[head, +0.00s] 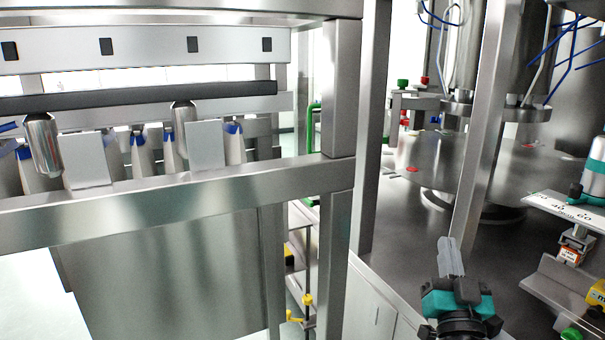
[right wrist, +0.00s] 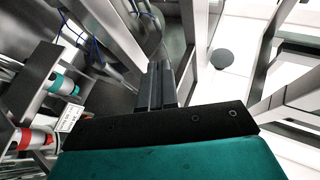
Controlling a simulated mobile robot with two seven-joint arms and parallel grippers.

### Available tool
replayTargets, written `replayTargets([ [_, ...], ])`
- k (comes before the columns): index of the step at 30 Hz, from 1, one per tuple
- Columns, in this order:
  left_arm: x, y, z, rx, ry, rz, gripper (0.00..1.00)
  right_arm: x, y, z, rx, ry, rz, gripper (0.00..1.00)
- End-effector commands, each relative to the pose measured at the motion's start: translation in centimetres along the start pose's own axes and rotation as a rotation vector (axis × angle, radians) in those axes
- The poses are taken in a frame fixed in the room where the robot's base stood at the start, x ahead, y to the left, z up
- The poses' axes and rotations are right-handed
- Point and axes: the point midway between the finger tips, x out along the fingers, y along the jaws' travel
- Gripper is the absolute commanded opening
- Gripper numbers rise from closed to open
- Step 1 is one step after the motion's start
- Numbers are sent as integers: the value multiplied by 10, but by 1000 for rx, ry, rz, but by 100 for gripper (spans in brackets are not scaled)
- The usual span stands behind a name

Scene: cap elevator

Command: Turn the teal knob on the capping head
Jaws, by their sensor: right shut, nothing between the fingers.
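A teal part (head: 585,195) at the far right of the head view sits below a silver cylinder, beside a white scale plate (head: 565,209); it looks like the teal knob, though the picture edge cuts it. In the right wrist view a teal collar (right wrist: 62,84) on a silver cylinder shows at the left, apart from my fingers. My right gripper (head: 450,256) is shut and empty at the lower right of the head view, to the left of the scale plate. It also shows in the right wrist view (right wrist: 155,88). My left gripper is not in view.
A steel post (head: 482,130) slants up beside my right gripper. A steel frame with a crossbeam (head: 180,197) fills the left. A red collar (right wrist: 25,138) is below the teal one in the wrist view. A yellow device (head: 597,298) stands at the lower right.

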Motion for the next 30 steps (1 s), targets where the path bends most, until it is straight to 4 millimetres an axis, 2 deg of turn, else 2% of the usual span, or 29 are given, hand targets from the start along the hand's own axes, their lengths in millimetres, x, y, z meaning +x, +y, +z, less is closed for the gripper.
replayTargets([
  [1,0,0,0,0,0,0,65,-31,-9,30,-23,-117,-65,0],
  [3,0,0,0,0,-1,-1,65,-71,-21,64,-46,-268,-141,0],
  [5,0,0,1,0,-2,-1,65,-108,-28,90,-62,-396,-195,0],
  [6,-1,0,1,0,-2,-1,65,-135,-31,106,-74,-484,-227,0],
  [10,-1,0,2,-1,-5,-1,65,-222,-35,143,-110,-746,-302,0],
  [12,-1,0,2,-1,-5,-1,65,-263,-35,154,-126,-865,-325,0],
  [15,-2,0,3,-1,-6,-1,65,-309,-32,162,-148,-994,-343,0],
  [18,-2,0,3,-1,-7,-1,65,-336,-29,165,-161,-1070,-351,0],
  [21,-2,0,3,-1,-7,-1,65,-348,-28,166,-167,-1103,-352,0],
  [30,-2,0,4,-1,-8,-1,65,-349,-28,166,-168,-1107,-352,0],
])
